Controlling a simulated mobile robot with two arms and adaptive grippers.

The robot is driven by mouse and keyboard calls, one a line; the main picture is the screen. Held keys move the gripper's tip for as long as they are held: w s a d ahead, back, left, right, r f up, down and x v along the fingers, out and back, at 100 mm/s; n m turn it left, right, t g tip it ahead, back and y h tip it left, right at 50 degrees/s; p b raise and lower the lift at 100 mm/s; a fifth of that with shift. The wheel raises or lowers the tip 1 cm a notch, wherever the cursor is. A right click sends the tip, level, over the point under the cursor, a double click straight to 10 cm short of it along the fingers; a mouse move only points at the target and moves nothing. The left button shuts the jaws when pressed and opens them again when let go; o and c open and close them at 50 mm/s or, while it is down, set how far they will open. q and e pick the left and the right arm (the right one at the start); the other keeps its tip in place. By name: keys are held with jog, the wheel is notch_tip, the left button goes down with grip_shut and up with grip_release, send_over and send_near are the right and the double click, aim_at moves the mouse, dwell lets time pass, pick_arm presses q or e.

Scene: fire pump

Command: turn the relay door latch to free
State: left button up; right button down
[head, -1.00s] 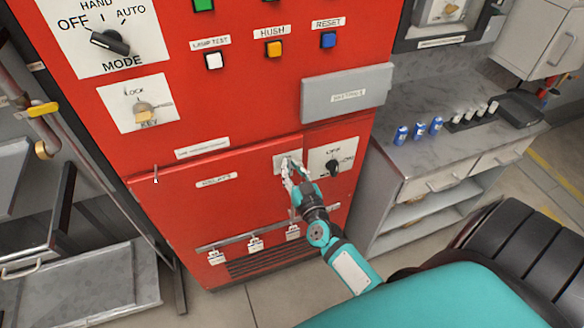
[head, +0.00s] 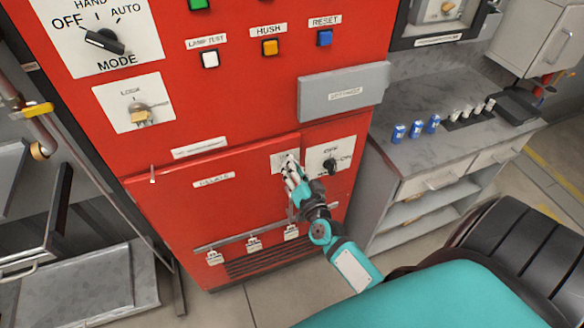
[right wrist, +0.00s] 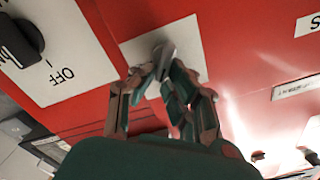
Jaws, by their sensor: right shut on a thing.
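The relay door (head: 225,210) is a red panel labelled RELAYS on the lower front of the red cabinet. Its latch (right wrist: 163,54) is a small grey knob on a pale plate (head: 280,161) at the door's upper right. My right gripper (head: 291,165) is at the latch, and its fingers hide most of it in the head view. In the right wrist view, the right gripper (right wrist: 162,75) is shut on the latch. The latch's exact angle is hard to tell. The door looks closed. My left gripper is not in view.
An OFF/ON switch (head: 330,166) sits just right of the latch plate. A grey box (head: 343,93) juts out above. A grey rail with several tags (head: 252,244) crosses the lower door. A counter (head: 445,147) with blue cans stands to the right.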

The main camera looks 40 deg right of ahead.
jog(key=m+b, duration=0.1)
jog(key=m, duration=0.2)
jog(key=m+b, duration=0.1)
jog(key=m, duration=0.3)
jog(key=f+m+b, duration=0.1)
jog(key=m, duration=0.2)
jog(key=shift+d, duration=0.4)
jog(key=shift+r+m, duration=0.1)
jog(key=shift+m, duration=0.3)
jog(key=c, duration=1.4)
grip_release()
jog(key=shift+c, duration=0.2)
jog(key=shift+o, duration=0.3)
jog(key=shift+w+f, duration=0.1)
jog(key=shift+f, duration=0.1)
jog(key=shift+f, duration=0.1)
jog(key=v, duration=1.2)
